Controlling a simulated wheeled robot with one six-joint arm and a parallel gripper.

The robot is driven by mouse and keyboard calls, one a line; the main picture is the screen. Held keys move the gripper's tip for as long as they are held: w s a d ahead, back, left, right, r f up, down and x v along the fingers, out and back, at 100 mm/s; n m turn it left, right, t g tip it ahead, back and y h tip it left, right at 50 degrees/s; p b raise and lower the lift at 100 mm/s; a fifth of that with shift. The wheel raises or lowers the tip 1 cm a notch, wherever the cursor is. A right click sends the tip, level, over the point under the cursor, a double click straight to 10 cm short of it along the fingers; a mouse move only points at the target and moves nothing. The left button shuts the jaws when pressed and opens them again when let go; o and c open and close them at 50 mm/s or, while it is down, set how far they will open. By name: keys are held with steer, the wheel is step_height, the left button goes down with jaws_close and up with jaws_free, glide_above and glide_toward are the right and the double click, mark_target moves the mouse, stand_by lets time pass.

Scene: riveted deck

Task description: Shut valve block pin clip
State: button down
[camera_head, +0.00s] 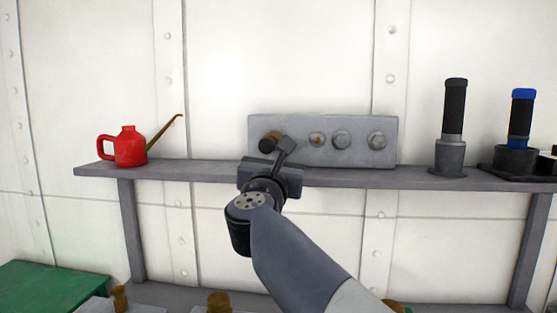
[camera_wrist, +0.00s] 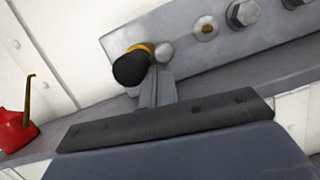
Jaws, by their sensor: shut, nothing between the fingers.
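The valve block (camera_head: 357,128) is a grey metal block standing on the shelf against the wall, with a row of bolt heads on its face. It also shows in the wrist view (camera_wrist: 187,42). At its left end a black knob with a brass collar (camera_wrist: 130,68) sticks out; the knob is partly seen in the head view (camera_head: 267,144). My gripper (camera_head: 287,144) is shut and empty, its fingers just right of the knob, in front of the block. In the wrist view the fingertips (camera_wrist: 161,72) reach a small grey rounded piece beside the collar. I cannot tell contact or the clip's position.
A red oil can (camera_head: 130,147) stands at the left of the grey shelf (camera_head: 215,171). A black-handled tool (camera_head: 454,120) and a blue-topped tool (camera_head: 521,115) stand at the right. A green box top (camera_head: 50,288) lies lower left. The shelf between can and block is clear.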

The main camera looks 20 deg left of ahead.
steer(key=shift+a+m, duration=0.1)
steer(key=shift+m, duration=0.3)
stand_by(2.0)
steer(key=shift+b, duration=0.3)
stand_by(0.6)
